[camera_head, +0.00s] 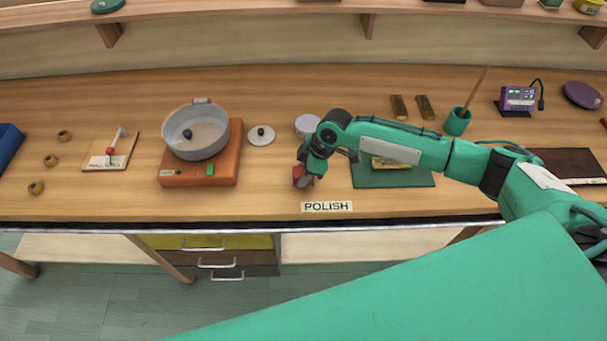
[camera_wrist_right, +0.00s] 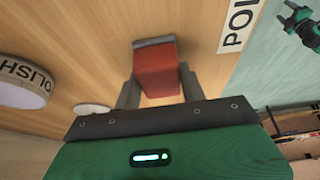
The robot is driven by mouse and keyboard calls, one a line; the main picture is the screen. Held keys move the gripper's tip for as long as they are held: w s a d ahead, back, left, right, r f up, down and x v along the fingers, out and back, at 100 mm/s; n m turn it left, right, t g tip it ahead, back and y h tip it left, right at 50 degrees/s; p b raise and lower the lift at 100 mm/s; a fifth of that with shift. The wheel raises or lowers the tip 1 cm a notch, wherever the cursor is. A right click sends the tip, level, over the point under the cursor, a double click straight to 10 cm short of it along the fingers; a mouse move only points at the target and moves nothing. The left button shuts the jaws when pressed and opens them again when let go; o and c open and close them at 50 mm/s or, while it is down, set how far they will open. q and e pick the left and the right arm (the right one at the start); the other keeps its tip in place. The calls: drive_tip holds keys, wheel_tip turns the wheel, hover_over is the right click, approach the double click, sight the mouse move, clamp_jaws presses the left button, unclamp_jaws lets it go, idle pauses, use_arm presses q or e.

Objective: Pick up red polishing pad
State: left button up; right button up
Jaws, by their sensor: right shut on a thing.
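The red polishing pad (camera_head: 300,181) is at my right gripper (camera_head: 303,172), near the front of the bench and just behind the POLISH label. In the right wrist view the pad (camera_wrist_right: 157,68) is a red block with a grey far edge. My right gripper (camera_wrist_right: 160,92) is shut on it, one finger on each side. I cannot tell whether the pad still touches the bench. My left gripper is out of the head view; a small green and dark gripper at the upper right of the wrist view (camera_wrist_right: 301,24) looks like it, but its jaws are unclear.
The POLISH label (camera_head: 326,206) lies at the front edge. A round lidded tin (camera_head: 307,124) stands behind the gripper. A pot (camera_head: 197,132) sits on an orange burner (camera_head: 228,161) to the left. A green mat (camera_head: 392,180) lies under my right forearm.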

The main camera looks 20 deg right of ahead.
wheel_tip(320, 180, up, 20)
drive_tip(key=b, duration=0.4)
idle(0.3)
